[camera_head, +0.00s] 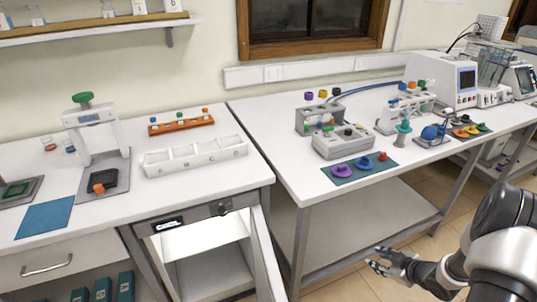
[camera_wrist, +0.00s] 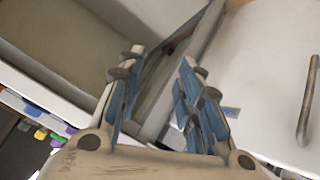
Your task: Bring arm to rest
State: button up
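My arm (camera_head: 490,245) reaches in from the lower right in the head view. My gripper (camera_head: 385,260) is in front of the right bench, below its top, over the floor. In the wrist view my gripper (camera_wrist: 160,78) has its two fingers apart, with nothing between them. It touches nothing that I can see. The wrist view behind the fingers shows pale panels and a metal edge, with a curved handle (camera_wrist: 308,105) at the right.
The left bench (camera_head: 225,165) carries a white rack (camera_head: 195,157), an orange rack (camera_head: 181,123) and a press-like stand (camera_head: 90,125). Below it a cabinet door (camera_head: 266,262) stands open. The right bench (camera_head: 285,150) holds several instruments and a blue mat (camera_head: 340,178). Floor beside my gripper is clear.

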notch_tip(320, 180, up, 18)
jog(key=w+m+h, duration=0.2)
jog(key=m+h, duration=0.1)
jog(key=h, duration=0.2)
jog(key=s+a+r+m+g+h, duration=0.1)
jog(key=s+a+r+m+h, duration=0.2)
jog(key=s+r, duration=0.55)
jog(key=s+a+r+m+g+y, duration=0.1)
jog(key=s+a+r+y, duration=0.1)
jog(key=s+a, duration=0.7)
jog(key=s+a+r+m+g+y, duration=0.2)
jog(key=s+a+r+y, duration=0.1)
jog(key=s+a, duration=0.7)
jog(key=s+r, duration=0.1)
jog(key=s, duration=0.2)
jog(key=shift+s+a+r+m, duration=0.15)
jog(key=shift+s+r+m, duration=0.15)
jog(key=shift+s+r, duration=0.1)
